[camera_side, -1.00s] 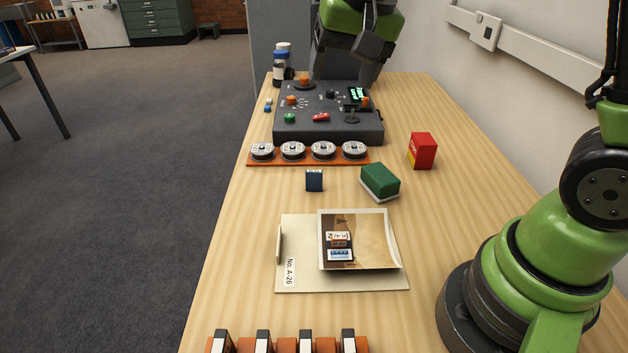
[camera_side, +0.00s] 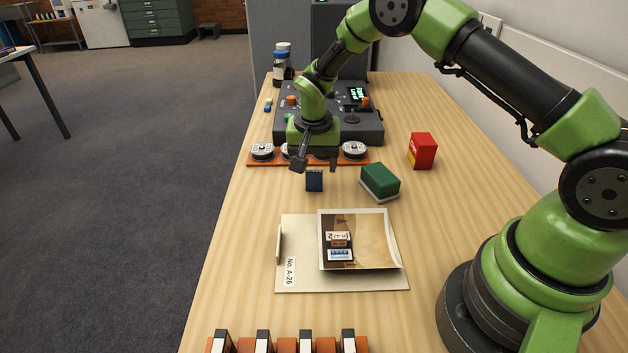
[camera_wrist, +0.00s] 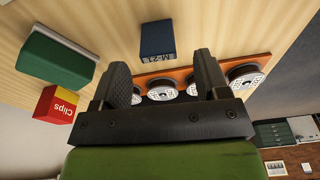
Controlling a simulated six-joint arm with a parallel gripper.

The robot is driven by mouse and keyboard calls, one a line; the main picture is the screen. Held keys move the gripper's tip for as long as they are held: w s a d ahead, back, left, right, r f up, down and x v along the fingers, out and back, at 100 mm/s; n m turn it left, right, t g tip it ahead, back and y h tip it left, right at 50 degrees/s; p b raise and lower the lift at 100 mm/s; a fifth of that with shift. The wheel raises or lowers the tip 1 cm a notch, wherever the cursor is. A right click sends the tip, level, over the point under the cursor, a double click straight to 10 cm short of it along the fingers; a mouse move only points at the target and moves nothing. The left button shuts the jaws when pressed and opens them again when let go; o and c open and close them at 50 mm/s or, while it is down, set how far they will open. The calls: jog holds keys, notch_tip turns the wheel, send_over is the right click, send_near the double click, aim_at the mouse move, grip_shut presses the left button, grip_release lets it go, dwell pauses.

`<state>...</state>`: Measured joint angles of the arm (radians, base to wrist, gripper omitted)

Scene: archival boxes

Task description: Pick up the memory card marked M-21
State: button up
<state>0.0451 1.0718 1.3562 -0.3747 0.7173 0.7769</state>
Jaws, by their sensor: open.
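The memory card marked M-21 (camera_wrist: 158,38) is small and dark blue. In the side view the card (camera_side: 314,181) stands on the table between the reel rack and the green sponge. My gripper (camera_side: 316,166) is open and empty, above and just behind the card in that view. In the wrist view, my gripper (camera_wrist: 165,75) shows its two dark fingers spread apart, with the card ahead of the gap between them. The card's label M-21 is readable on its near edge in the wrist view. No finger is seen touching it.
A green sponge (camera_side: 380,180) and a red clips box (camera_side: 423,151) stand to the right. An orange rack (camera_side: 254,161) of reels lies behind, before a dark control box (camera_side: 370,130). A cream folder (camera_side: 300,280) with a photo lies in front.

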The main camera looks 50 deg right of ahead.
aim_at(314, 171)
notch_tip(314, 171, down, 5)
jog(key=c, duration=1)
jog(key=shift+r, duration=0.1)
